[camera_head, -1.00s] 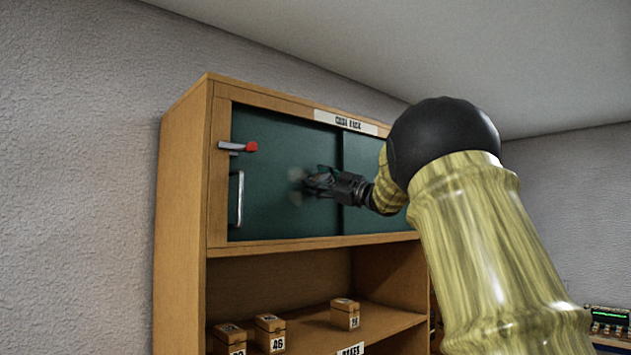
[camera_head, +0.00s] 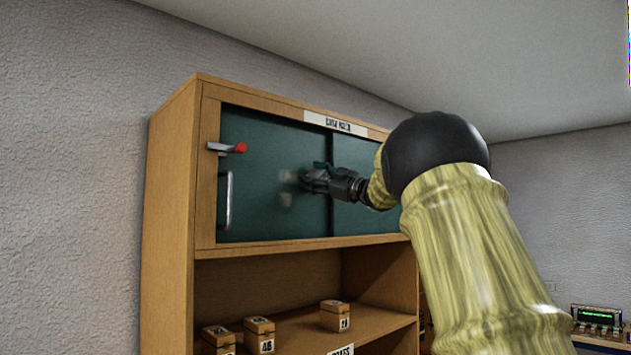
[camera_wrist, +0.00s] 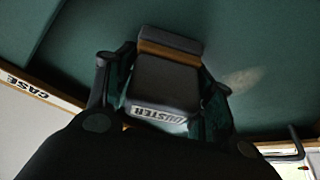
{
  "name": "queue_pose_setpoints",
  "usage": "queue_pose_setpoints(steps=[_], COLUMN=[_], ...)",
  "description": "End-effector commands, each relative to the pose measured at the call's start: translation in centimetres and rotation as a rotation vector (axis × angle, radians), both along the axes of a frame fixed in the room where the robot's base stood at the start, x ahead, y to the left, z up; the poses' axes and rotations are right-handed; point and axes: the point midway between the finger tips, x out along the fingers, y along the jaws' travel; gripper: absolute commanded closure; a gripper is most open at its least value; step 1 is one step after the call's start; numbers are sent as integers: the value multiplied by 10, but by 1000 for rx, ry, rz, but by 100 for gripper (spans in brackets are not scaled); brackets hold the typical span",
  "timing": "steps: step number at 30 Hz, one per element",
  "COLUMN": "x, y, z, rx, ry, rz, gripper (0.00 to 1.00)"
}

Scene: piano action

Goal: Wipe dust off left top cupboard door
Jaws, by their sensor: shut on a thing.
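The left top cupboard door (camera_head: 258,200) is a dark green panel with a vertical metal handle (camera_head: 229,200) near its left edge. Pale dust smudges (camera_head: 288,176) show on it just left of my gripper (camera_head: 312,182). In the wrist view, my gripper (camera_wrist: 165,95) is shut on a dark grey block-shaped duster (camera_wrist: 165,82) with a brown band and a "DUSTER" label. The duster is close to the green door; I cannot tell whether it touches. One pale smudge (camera_wrist: 243,78) shows to the right of the duster in the wrist view.
A metal latch with a red tip (camera_head: 228,148) sits at the door's upper left. A second green panel (camera_head: 362,205) lies to the right. Below, an open shelf holds small numbered wooden boxes (camera_head: 260,334). A device with a green display (camera_head: 597,317) stands far right.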

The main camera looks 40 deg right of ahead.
Motion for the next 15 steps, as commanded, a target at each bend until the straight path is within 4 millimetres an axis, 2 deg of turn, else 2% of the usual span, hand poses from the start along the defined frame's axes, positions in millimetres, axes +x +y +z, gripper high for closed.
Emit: queue_pose_setpoints(steps=[15], x=[-1], y=[34], z=[-1], rx=[-1], ry=[-1], rz=[1], gripper=[66])
